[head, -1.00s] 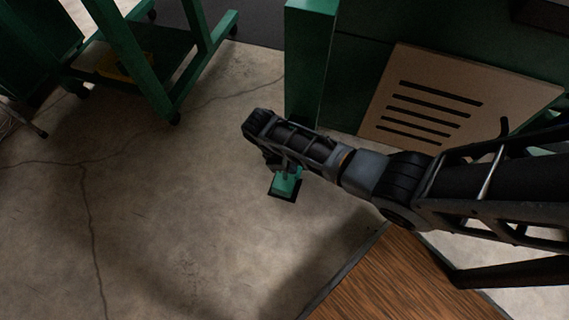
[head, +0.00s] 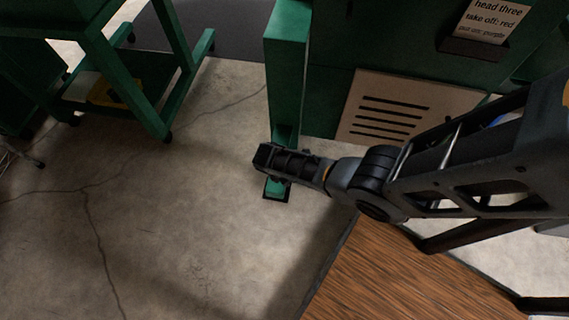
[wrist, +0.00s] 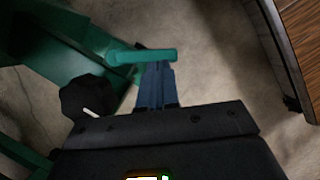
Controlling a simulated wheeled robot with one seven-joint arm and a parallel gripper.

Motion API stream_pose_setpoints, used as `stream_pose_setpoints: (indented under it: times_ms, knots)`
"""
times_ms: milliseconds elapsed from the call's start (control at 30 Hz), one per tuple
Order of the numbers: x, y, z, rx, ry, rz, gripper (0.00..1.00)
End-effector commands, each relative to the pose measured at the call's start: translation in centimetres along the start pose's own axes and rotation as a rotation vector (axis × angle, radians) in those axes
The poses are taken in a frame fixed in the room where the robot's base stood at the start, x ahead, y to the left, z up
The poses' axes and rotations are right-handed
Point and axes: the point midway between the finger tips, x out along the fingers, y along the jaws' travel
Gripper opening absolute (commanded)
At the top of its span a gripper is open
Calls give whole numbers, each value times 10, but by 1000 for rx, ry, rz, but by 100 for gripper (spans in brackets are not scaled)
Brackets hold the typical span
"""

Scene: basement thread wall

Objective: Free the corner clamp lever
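The green lever (wrist: 142,55) shows in the wrist view as a short rounded bar lying crosswise at the tips of my gripper's blue fingers. My gripper (wrist: 159,66) has its fingers close together, with no gap seen between them. The fingertips are at the lever; I cannot tell whether they touch it. In the head view my gripper (head: 268,158) is low beside the foot of a green corner post (head: 285,75), and the arm hides the lever's surroundings. A small green foot on a dark plate (head: 277,189) shows just below the gripper.
A dark knob (wrist: 87,98) with a white mark is left of the fingers. A slotted tan panel (head: 400,108) and a sign (head: 492,20) are on the green machine. A wooden platform (head: 375,270) is at lower right. A green cart (head: 150,75) stands upper left. Concrete floor (head: 170,230) is clear.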

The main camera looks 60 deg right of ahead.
Motion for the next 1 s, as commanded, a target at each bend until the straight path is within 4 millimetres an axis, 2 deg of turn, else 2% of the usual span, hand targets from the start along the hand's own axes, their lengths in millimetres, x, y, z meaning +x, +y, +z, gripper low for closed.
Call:
stream_pose_setpoints:
  times_ms: [67, 500, 1000]
  knots:
    - [-3, -4, 6, -68, 0, 25, 0]
    - [8, -9, 22, -383, 0, 153, 0]
    - [9, 0, 19, -380, 0, 155, 0]
